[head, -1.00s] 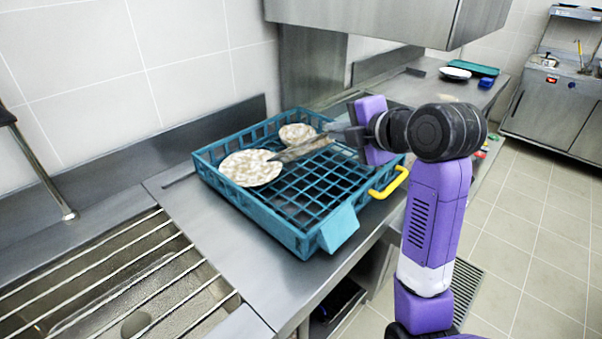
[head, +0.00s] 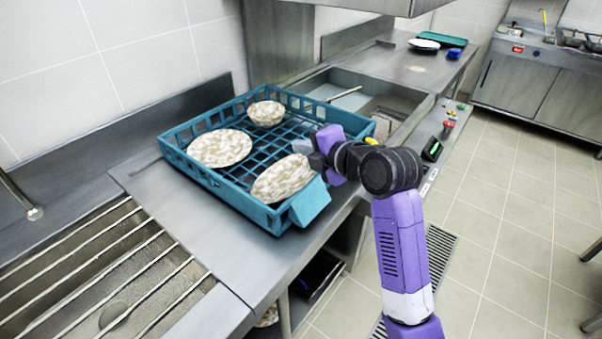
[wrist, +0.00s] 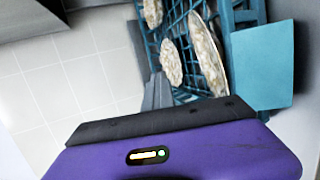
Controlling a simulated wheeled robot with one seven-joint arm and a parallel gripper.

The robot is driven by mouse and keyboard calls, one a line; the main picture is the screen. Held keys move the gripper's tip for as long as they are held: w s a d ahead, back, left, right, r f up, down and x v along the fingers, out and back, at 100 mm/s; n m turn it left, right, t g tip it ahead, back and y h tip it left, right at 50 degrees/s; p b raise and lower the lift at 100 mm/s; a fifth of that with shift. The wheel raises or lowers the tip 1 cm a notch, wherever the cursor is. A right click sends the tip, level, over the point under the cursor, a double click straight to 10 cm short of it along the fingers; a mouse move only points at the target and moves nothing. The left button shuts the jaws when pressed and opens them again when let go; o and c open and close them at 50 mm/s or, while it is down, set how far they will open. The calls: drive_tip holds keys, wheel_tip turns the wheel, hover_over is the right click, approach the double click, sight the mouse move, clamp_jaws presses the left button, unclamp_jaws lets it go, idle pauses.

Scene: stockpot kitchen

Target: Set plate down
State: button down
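A speckled cream-and-brown plate (head: 283,180) is at the front corner of the blue rack (head: 232,202), slightly tilted; whether it lies fully on the grid is unclear. My gripper (head: 310,153) is just above its back right edge. Its fingers look parted, with the plate beside and below them; contact is hard to tell. In the wrist view the same plate (wrist: 207,55) is to the right of the grey fingertip (wrist: 158,92); the other finger is not clear. A second speckled plate (head: 220,148) lies at the rack's left and a speckled bowl (head: 265,113) at its back.
A blue box (head: 309,203) hangs on the rack's front corner. The rack sits on a steel counter (head: 195,225) beside a barred sink (head: 120,280). A sink basin (head: 365,100) is behind it, with a controls panel (head: 440,135) to the right. The rack's middle grid is free.

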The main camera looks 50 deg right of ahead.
sight(303, 180)
drive_tip(key=shift+f, duration=3.95)
drive_tip(key=shift+f+b, duration=0.3)
drive_tip(key=shift+b, duration=0.05)
drive_tip(key=c, duration=1.9)
unclamp_jaws()
drive_tip(key=shift+f, duration=0.1)
drive_tip(key=shift+r, duration=0.2)
drive_tip(key=v, duration=1.2)
drive_tip(key=shift+r, duration=0.2)
